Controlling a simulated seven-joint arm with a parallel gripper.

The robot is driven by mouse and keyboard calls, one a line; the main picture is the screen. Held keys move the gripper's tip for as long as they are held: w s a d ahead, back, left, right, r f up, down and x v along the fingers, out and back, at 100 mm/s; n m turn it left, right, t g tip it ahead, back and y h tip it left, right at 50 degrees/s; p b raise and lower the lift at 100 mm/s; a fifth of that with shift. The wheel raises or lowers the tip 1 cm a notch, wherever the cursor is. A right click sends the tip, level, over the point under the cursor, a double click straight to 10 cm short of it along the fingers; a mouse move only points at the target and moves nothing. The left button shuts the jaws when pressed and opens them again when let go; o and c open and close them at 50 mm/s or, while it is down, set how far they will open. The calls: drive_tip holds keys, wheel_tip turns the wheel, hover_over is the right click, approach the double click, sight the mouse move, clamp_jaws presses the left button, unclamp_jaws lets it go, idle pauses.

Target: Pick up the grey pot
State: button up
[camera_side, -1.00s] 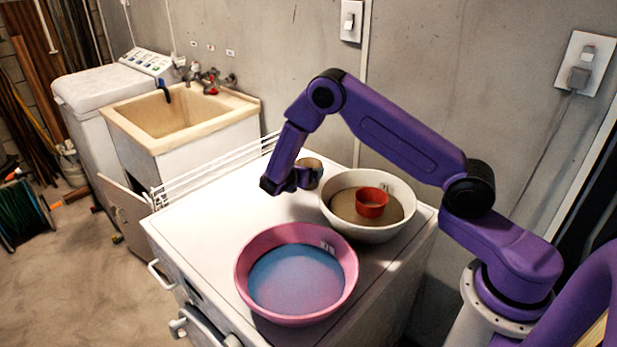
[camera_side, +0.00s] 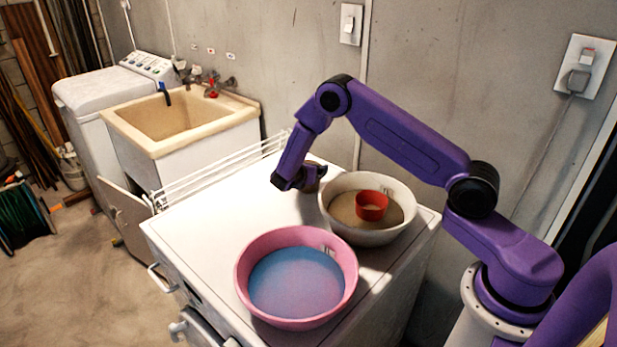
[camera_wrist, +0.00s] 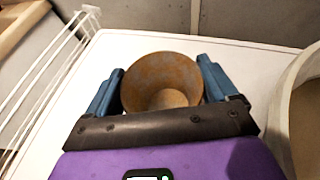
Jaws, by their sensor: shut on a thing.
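The grey pot (camera_wrist: 162,80) looks brownish-grey and mottled in the wrist view, with its open mouth showing between the two blue fingers. In the side view the pot (camera_side: 316,174) is partly hidden behind my gripper (camera_side: 300,180), just left of the white basin. My gripper, seen also in the wrist view (camera_wrist: 160,72), is shut on the pot, one finger on each side. Whether the pot's base touches the white top cannot be told.
A white basin (camera_side: 334,222) holding brown contents and a red pot (camera_side: 371,205) stands close right of my gripper. A pink basin (camera_side: 245,285) with a blue inside is nearer the front. A white wire rack (camera_side: 215,170) runs along the left edge. The white machine top (camera_side: 220,220) is clear at left.

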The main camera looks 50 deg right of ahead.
drive_tip(key=shift+r, duration=0.15)
drive_tip(key=shift+r, duration=0.65)
drive_tip(key=s+a+r, duration=0.3)
drive_tip(key=s+r, duration=0.9)
drive_tip(key=s, duration=0.2)
drive_tip(key=s+a+n+t+y, duration=0.2)
drive_tip(key=s+a, duration=0.2)
drive_tip(key=a, duration=0.4)
drive_tip(key=s+a+n+t+y, duration=0.1)
drive_tip(key=s+a+n+t, duration=0.15)
drive_tip(key=a, duration=0.45)
drive_tip(key=s+a+n+t+y, duration=0.35)
drive_tip(key=s+a+n, duration=0.2)
drive_tip(key=s, duration=0.75)
hover_over(287, 284)
drive_tip(key=shift+m+g+y, duration=0.3)
drive_tip(key=shift+m+y, duration=0.1)
drive_tip(key=shift+y, duration=0.05)
drive_tip(key=shift+f, duration=6.35)
